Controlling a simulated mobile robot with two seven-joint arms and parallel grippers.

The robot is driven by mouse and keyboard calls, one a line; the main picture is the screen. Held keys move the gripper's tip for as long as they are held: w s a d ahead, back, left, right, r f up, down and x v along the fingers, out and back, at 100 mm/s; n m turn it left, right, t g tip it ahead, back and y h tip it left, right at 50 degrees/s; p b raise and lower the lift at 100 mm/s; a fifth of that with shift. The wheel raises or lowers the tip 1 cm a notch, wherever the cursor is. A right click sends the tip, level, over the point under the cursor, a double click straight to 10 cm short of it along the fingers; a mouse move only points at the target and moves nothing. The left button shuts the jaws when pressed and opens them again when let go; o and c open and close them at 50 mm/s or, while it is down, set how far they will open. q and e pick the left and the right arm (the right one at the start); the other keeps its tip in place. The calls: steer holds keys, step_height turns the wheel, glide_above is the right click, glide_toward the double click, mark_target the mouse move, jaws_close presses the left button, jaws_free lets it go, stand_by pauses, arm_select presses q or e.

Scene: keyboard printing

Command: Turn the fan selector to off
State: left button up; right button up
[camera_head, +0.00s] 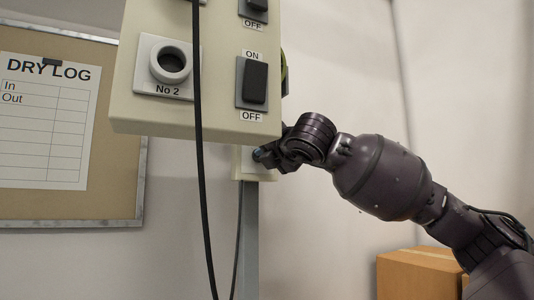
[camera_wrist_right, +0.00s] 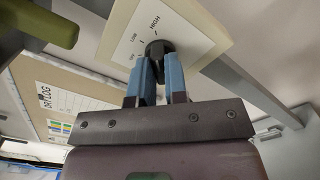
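The fan selector is a black knob (camera_wrist_right: 158,48) on a cream plate (camera_wrist_right: 188,28) marked LOW and HIGH, with a third label too small to read. The knob's pointing direction is hard to make out. In the head view the plate (camera_head: 240,165) shows low on the wall under the switch box, partly hidden by my right gripper (camera_head: 262,156). In the right wrist view my right gripper (camera_wrist_right: 159,70) has its two blue fingers close together on either side of the knob, seemingly holding it. My left gripper is not in view.
A cream switch box (camera_head: 215,105) with ON/OFF rockers and a No 2 socket hangs just above my right gripper. A black cable (camera_head: 198,150) hangs in front. A dry log board (camera_head: 110,180) is at left, a cardboard box (camera_head: 420,272) low at right.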

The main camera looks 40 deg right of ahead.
jaws_close()
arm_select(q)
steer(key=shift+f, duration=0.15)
